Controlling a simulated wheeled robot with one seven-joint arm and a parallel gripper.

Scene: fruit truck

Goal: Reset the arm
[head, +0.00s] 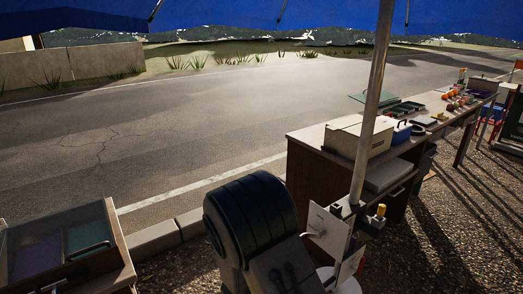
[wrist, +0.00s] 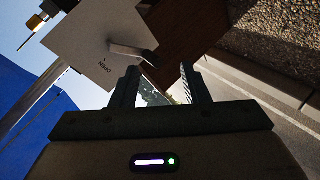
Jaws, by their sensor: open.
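My gripper (wrist: 158,72) is open in the wrist view, its two dark fingers apart with nothing between them. The wrist view is strongly tilted, with the blue canopy at the left and the road at the right. A white sign board (wrist: 95,40) with small lettering and a metal bracket appears just beyond the left finger. Its distance from the finger is hard to tell. I cannot make out my gripper in the head view.
In the head view, a metal pole (head: 371,100) carries a white board (head: 327,229) near the bottom. A long wooden counter (head: 322,171) holds a white box (head: 357,141), trays and fruit. A glass-topped case (head: 120,246) stands at lower left. The road (head: 180,120) is clear.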

